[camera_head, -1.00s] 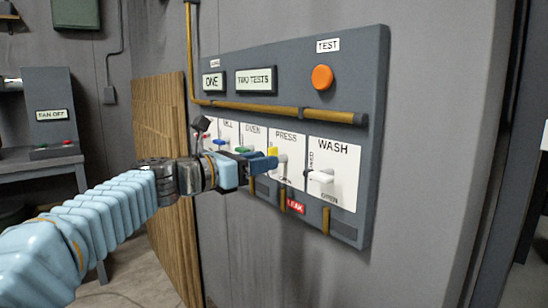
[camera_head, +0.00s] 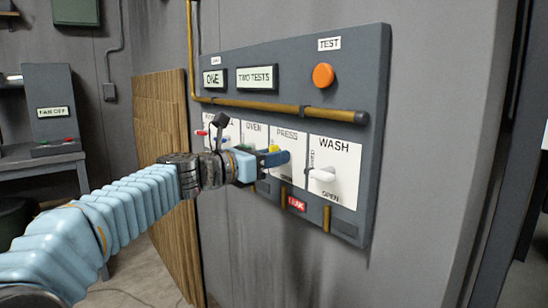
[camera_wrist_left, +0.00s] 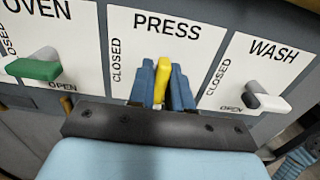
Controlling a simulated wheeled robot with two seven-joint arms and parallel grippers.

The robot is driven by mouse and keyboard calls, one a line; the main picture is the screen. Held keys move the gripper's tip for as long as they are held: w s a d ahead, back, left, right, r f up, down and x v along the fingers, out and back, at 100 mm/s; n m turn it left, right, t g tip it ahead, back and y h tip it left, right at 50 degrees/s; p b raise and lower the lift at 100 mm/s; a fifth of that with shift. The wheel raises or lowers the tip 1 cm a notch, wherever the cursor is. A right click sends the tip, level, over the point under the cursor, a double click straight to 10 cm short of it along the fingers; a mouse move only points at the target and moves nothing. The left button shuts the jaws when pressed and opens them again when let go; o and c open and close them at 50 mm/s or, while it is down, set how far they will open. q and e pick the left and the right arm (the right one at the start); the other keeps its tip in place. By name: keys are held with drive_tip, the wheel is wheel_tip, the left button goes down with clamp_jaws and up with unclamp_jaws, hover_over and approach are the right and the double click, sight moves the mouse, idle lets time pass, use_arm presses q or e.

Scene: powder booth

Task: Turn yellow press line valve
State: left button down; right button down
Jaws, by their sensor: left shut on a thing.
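The yellow press valve handle (camera_wrist_left: 162,80) sits under the PRESS label, between the two blue fingers of my left gripper (camera_wrist_left: 162,88) in the wrist view. The gripper is shut on it. The handle runs up and down in that view, beside the CLOSED marking on its left; the OPEN marking is hidden. In the head view, only a small part of the yellow handle (camera_head: 274,149) shows above my left gripper (camera_head: 279,158).
The green OVEN handle (camera_wrist_left: 34,67) is to the left and the white WASH handle (camera_wrist_left: 262,101) to the right, both close by. An orange TEST button (camera_head: 323,76) and a brass pipe (camera_head: 270,106) are above. A red LEAK tag (camera_head: 297,204) is below.

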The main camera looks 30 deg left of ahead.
use_arm(q)
drive_tip(key=shift+m, duration=0.4)
use_arm(e)
drive_tip(key=shift+f, duration=0.2)
use_arm(q)
drive_tip(key=m+b, duration=0.3)
drive_tip(key=m, duration=0.1)
drive_tip(key=shift+d+f, duration=0.15)
drive_tip(key=m+b, duration=0.3)
drive_tip(key=m, duration=0.3)
drive_tip(key=shift+s+f+m+b, duration=0.1)
drive_tip(key=shift+m+b, duration=0.3)
drive_tip(key=m+b, duration=0.2)
drive_tip(key=m, duration=0.2)
drive_tip(key=shift+d+f, duration=0.1)
drive_tip(key=shift+m+b, duration=0.75)
drive_tip(key=shift+m, duration=0.45)
use_arm(e)
wheel_tip(320, 180, down, 10)
drive_tip(key=d, duration=0.1)
drive_tip(key=shift+w+d+r, duration=0.2)
drive_tip(key=shift+w+d, duration=0.1)
drive_tip(key=shift+w, duration=0.05)
use_arm(q)
drive_tip(key=c, duration=1.2)
unclamp_jaws()
drive_tip(key=shift+o, duration=0.2)
